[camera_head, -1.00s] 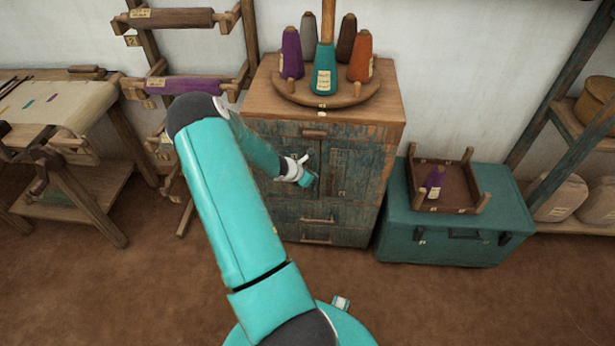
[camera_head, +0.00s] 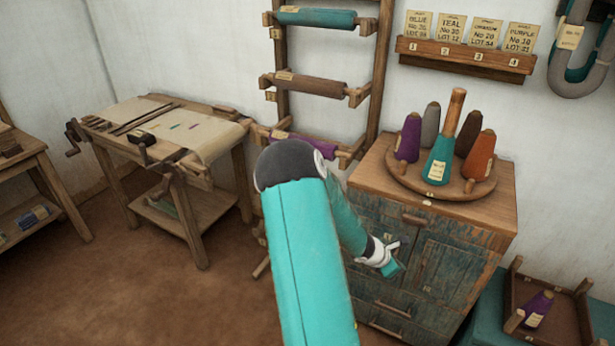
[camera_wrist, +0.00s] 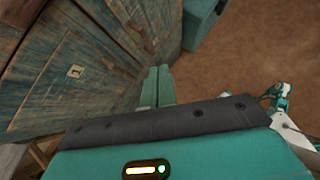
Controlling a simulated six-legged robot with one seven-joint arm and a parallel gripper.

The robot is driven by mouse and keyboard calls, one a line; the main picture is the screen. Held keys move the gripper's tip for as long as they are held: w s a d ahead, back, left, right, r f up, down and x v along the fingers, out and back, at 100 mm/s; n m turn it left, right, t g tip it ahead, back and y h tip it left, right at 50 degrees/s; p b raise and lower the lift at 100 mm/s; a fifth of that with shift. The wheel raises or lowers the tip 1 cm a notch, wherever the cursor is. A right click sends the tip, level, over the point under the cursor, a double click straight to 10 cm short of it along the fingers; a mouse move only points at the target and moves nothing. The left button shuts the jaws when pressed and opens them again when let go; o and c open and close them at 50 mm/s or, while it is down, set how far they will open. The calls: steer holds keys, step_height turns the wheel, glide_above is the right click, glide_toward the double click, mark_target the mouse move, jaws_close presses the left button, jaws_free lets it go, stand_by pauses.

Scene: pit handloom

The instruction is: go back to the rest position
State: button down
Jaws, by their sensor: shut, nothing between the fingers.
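My gripper (camera_head: 392,264) is in front of the worn blue-green cabinet (camera_head: 459,268), near its doors, at the end of my teal arm. In the wrist view its two teal fingers (camera_wrist: 156,88) lie together, shut and empty. The cabinet front (camera_wrist: 80,62) fills the upper left of that view, close beside the fingers. I cannot tell whether they touch it. My upper arm hides part of the yarn rack and floor.
A round tray of several yarn cones (camera_head: 437,160) stands on the cabinet. A teal chest (camera_head: 487,318) with a wooden tray (camera_head: 566,310) is at right. A table with cloth (camera_head: 200,132) and a yarn rack (camera_head: 381,60) stand left. The floor (camera_head: 140,290) at lower left is clear.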

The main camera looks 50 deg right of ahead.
steer(key=w+a+r+m+t+y, duration=0.15)
steer(key=w+a+r+m, duration=0.25)
steer(key=w+a+r, duration=0.5)
steer(key=w+a+r+m+t, duration=0.3)
steer(key=w+a+r+m, duration=0.25)
steer(key=a+r, duration=0.5)
steer(key=s+a+r+m+t+y, duration=0.1)
steer(key=a+r, duration=0.3)
steer(key=a, duration=0.6)
steer(key=s+a+r+m+t+y, duration=0.1)
steer(key=a+r, duration=0.4)
steer(key=a, duration=0.5)
steer(key=s+a+r+m+t+y, duration=0.1)
steer(key=s+a+r+t+y, duration=0.2)
steer(key=a, duration=0.7)
steer(key=shift+s+a+r+y, duration=0.3)
steer(key=shift+r+y, duration=0.45)
steer(key=shift+r, duration=0.2)
steer(key=shift+d, duration=0.15)
